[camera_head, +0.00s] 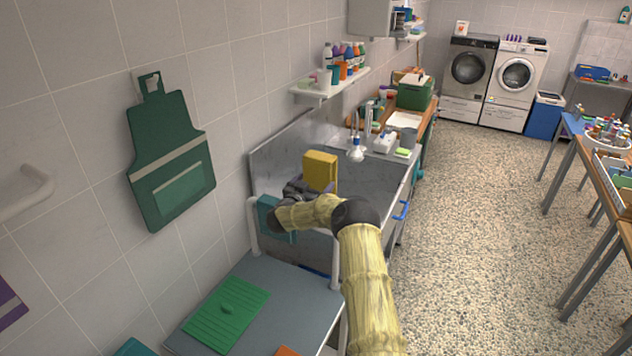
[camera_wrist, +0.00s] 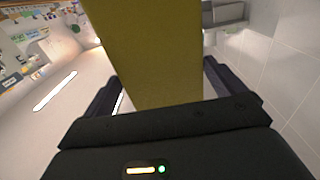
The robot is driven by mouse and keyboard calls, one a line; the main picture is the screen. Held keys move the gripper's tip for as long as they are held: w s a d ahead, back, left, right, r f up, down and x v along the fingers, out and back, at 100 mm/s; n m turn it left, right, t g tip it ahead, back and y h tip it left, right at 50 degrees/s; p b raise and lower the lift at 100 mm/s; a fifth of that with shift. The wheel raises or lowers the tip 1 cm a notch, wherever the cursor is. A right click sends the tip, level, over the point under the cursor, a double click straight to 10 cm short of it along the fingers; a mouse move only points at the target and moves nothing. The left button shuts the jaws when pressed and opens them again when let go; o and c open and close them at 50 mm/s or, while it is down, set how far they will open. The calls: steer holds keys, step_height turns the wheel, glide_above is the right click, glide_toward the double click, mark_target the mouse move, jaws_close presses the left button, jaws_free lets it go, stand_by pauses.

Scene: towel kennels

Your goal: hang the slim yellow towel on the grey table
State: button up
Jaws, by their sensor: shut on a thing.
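The yellow towel (camera_head: 320,171) is a folded block held upright above the sink area in the head view. In the wrist view the yellow towel (camera_wrist: 150,55) fills the middle, between my dark fingers. My gripper (camera_head: 305,188) is shut on its lower end; the gripper (camera_wrist: 158,85) shows the fingers on both sides. The grey table (camera_head: 268,274) stands in the foreground of the head view, nearer than the towel. A pale rail (camera_head: 252,226) rises at its far side. A teal cloth (camera_head: 268,216) is by the rail, partly behind my arm.
A green ribbed mat (camera_head: 226,312) and an orange item (camera_head: 287,351) lie on the grey table. A metal sink (camera_head: 370,185) is behind my gripper. A green apron (camera_head: 171,160) hangs on the left wall. The speckled floor (camera_head: 470,220) to the right is clear.

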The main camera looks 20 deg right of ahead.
steer(key=shift+p+v, duration=0.3)
steer(key=shift+v, duration=0.8)
steer(key=shift+s+a+f, duration=0.15)
steer(key=shift+f, duration=0.05)
step_height(320, 180, down, 23)
steer(key=b, duration=1.6)
steer(key=shift+r, duration=0.25)
